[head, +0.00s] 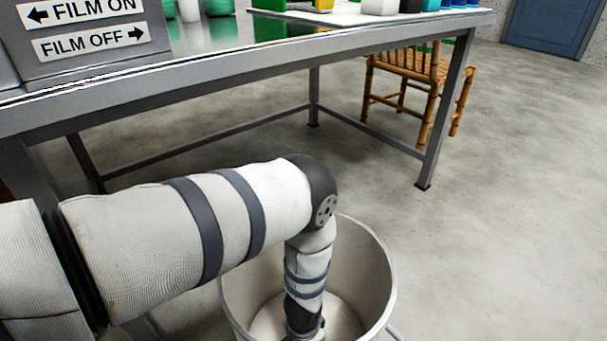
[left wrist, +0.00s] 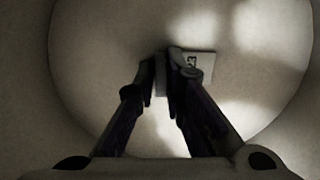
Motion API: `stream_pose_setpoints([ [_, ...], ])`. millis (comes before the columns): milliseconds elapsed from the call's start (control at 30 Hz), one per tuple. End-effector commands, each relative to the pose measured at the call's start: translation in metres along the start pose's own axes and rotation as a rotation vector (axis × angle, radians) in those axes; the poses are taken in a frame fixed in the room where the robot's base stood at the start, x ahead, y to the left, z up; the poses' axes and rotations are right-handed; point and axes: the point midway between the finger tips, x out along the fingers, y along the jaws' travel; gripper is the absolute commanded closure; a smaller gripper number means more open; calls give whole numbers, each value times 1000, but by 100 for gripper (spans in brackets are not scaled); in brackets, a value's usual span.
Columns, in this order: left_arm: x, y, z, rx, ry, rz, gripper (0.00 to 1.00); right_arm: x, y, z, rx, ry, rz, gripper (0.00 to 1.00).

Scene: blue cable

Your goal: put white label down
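My left arm reaches down into a white round bin (head: 378,262) in the head view, and its gripper is hidden there inside the bin. In the left wrist view my left gripper (left wrist: 161,80) points at the bin's pale floor. Its two dark fingers come close together, with a pale part of the white label between their tips. The rest of the white label (left wrist: 200,58), with a small dark mark, shows beyond the right finger. The picture is dim, and I cannot tell whether the label touches the floor. My right gripper is in neither view.
A grey metal table (head: 230,62) stands behind the bin, with signs reading FILM ON and FILM OFF on a grey box (head: 90,62) at its left. A wooden chair (head: 415,75) stands behind the table. The floor at right is clear.

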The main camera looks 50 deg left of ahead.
Motion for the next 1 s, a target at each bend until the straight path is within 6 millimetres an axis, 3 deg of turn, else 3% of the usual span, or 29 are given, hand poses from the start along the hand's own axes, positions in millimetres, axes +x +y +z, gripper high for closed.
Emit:
stream_pose_setpoints([
  [433, -8, 0, 0, 0, 2, -1, 72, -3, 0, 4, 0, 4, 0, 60],
  [800, -105, -1, -2, 0, 7, -2, 72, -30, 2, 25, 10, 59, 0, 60],
  [1000, -126, -1, -1, 0, 3, -1, 72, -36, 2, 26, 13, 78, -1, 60],
])
